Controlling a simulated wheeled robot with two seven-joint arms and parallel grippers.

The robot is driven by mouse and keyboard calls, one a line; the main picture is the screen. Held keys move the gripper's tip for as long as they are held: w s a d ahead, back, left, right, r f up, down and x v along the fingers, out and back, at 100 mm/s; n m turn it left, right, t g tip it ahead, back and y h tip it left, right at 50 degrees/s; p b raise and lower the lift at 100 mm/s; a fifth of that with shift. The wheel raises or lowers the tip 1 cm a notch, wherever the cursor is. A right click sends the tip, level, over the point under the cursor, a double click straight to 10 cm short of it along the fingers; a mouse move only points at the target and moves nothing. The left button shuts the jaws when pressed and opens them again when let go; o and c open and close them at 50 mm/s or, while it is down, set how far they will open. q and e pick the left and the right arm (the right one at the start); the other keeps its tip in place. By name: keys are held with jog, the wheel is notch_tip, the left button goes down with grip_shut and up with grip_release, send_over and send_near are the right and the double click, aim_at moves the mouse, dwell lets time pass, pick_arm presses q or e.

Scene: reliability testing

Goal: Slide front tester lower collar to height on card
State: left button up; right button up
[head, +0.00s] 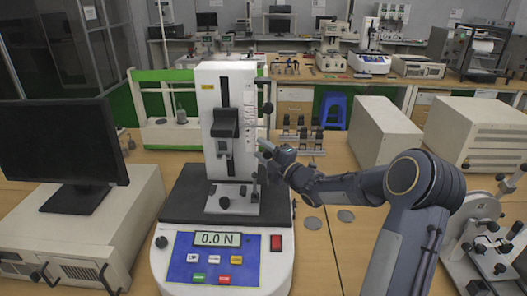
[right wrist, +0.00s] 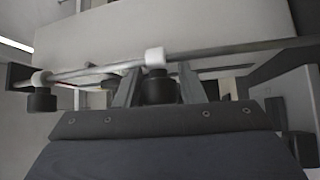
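The front tester (head: 228,80) stands at the centre of the head view, with a white column and a display reading 0.0 N. My right gripper (head: 264,153) is at the rod's lower part. In the right wrist view the rod crosses sideways with two white collars with black knobs. The fingers flank one collar's knob (right wrist: 158,90); whether they press on it is unclear. My left gripper is out of view.
A monitor (head: 62,145) on a pale cabinet stands left. A rack of small dark parts (head: 298,135) is behind my right gripper, and pale boxes (head: 383,132) stand right. Two grey discs (head: 312,223) lie on the open wooden bench right of the tester.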

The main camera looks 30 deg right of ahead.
grip_shut()
jog(key=shift+r+b, duration=0.6)
jog(key=shift+b, duration=0.15)
jog(key=shift+r, duration=0.4)
jog(key=shift+o, duration=1.8)
grip_release()
